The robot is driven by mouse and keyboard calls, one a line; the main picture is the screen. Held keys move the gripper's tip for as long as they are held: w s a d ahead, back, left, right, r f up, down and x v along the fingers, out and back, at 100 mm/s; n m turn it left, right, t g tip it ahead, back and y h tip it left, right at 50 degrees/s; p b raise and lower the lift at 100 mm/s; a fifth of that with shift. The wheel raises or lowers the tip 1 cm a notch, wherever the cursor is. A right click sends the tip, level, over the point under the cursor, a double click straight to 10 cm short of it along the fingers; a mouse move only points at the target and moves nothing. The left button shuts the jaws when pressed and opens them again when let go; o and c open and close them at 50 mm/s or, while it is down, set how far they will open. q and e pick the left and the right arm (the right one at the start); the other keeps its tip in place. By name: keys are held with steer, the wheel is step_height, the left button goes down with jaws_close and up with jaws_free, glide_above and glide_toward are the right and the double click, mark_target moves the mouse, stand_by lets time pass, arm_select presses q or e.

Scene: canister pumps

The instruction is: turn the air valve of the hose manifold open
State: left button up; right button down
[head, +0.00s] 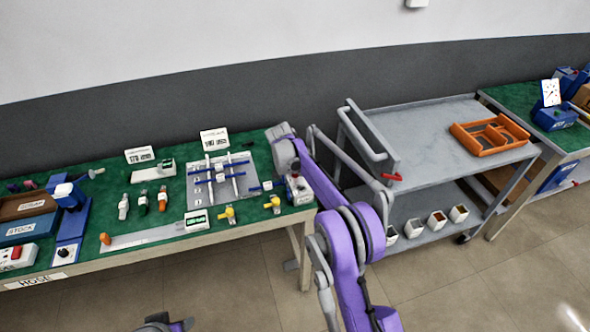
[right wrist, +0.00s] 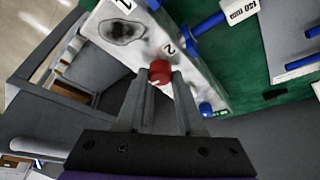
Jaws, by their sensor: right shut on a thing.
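The hose manifold (head: 299,189) is a pale block with blue fittings at the right end of the green bench. In the right wrist view its white face (right wrist: 180,55) shows black markings, including a 2, and blue fittings. A red knob, seemingly the air valve (right wrist: 159,70), sits at its near edge. My right gripper (right wrist: 162,82) is shut on this red knob, one finger on each side. In the head view my purple right arm hides part of the manifold and the fingers.
On the bench (head: 262,222) are a grey board with rods (head: 218,180), two yellow-handled valves (head: 228,215), (head: 273,203) and several small parts. A grey cart (head: 430,140) with an orange tray (head: 490,136) stands to the right. Floor in front is clear.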

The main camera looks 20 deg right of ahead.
stand_by(0.3)
steer(key=c, duration=0.5)
jaws_free()
steer(key=v, duration=1)
steer(key=shift+a+r, duration=0.1)
steer(key=shift+r, duration=0.3)
